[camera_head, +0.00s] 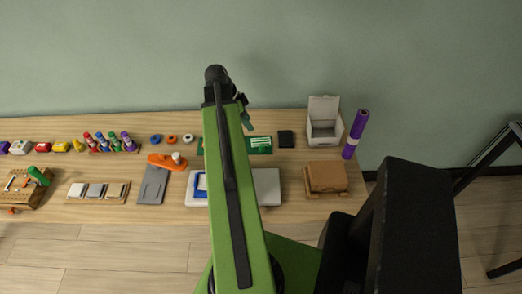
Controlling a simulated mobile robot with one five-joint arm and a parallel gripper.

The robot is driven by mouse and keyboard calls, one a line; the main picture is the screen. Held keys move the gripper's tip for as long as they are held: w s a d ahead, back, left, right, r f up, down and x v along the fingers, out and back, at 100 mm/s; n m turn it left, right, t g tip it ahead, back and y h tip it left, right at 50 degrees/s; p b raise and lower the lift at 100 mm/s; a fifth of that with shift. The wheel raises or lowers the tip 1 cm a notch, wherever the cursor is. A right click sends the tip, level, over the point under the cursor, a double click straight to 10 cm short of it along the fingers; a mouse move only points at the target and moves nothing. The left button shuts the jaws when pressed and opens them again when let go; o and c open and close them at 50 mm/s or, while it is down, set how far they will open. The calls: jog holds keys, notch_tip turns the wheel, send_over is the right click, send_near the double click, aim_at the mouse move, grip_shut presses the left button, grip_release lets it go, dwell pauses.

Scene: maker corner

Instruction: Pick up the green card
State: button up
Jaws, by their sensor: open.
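The green card (261,142) shows at the back of the wooden table, just right of my arm. It has pale stripes and appears to lie on a darker green piece. More green shows left of my arm, and the part between is hidden behind it. My gripper (246,119) is at the far end of my green arm, above and slightly left of the card in the picture. It is small and partly hidden by the arm's end. It looks empty, open and apart from the card.
A black box (286,139) sits right of the card. Beyond it are an open white box (324,130) and a purple roll (355,134). A grey-white tray (266,187) lies in front, partly behind my arm. Coloured rings (172,139) and bottles (101,142) stand to the left.

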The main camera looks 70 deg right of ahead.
jog(key=b, duration=1.1)
send_over(262, 146)
jog(key=w+a, duration=0.1)
jog(key=w, duration=0.1)
jog(key=f, duration=1.1)
jog(key=shift+s+a, duration=0.1)
jog(key=shift+s, duration=0.1)
jog(key=shift+s+f+b, duration=0.15)
jog(key=shift+f+b, duration=0.15)
jog(key=shift+r, duration=0.1)
jog(key=b+x, duration=0.4)
jog(key=x, duration=0.1)
jog(key=shift+w+b, duration=0.35)
jog(key=shift+s+f, duration=0.15)
jog(key=shift+f, duration=0.2)
jog(key=shift+r, duration=0.2)
grip_shut()
